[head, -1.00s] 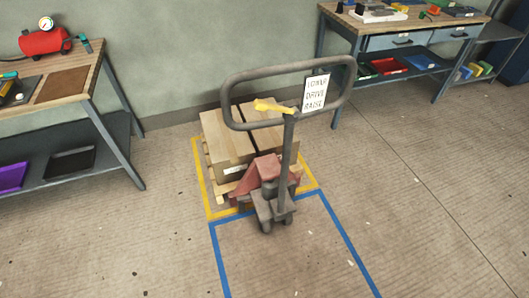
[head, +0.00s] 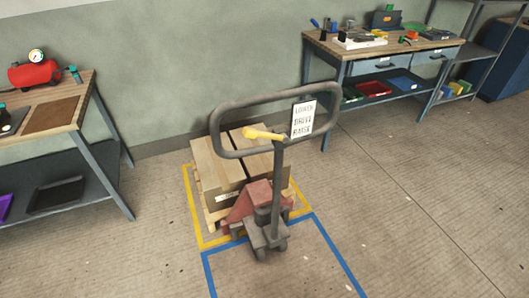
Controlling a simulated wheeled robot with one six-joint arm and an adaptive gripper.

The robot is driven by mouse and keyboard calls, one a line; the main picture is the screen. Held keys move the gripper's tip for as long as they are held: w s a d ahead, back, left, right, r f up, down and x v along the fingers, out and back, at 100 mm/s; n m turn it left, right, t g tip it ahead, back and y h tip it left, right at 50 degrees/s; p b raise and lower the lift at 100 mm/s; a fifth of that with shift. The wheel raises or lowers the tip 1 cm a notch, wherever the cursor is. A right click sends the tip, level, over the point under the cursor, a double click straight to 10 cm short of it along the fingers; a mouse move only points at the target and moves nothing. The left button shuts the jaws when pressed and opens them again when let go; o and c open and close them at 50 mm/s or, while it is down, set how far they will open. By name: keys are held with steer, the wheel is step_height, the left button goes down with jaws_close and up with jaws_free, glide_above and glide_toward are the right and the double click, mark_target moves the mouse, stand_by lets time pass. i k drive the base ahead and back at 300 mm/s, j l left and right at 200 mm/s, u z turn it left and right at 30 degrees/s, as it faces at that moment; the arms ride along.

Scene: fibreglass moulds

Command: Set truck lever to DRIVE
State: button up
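The pallet truck (head: 270,232) stands in the middle of the head view, with its dark handle loop (head: 330,112) raised on an upright shaft. The yellow lever (head: 262,134) sits inside the loop at the top of the shaft and points to the left, roughly level. A white label (head: 302,118) on the loop's right side reads LOWER, DRIVE and RAISE from top to bottom. I cannot tell for sure which setting the lever is in. My gripper does not show.
Boxes (head: 215,165) on a pallet stand behind the truck, inside a yellow floor outline (head: 188,200). A blue floor outline (head: 335,258) lies in front. Workbenches stand at left (head: 88,100) and back right (head: 315,45). The floor at right is clear.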

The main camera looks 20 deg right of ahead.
mark_target(247, 132)
steer(key=i+l, duration=0.25)
steer(key=i, duration=0.15)
steer(key=i+l, duration=0.25)
steer(key=i, duration=0.2)
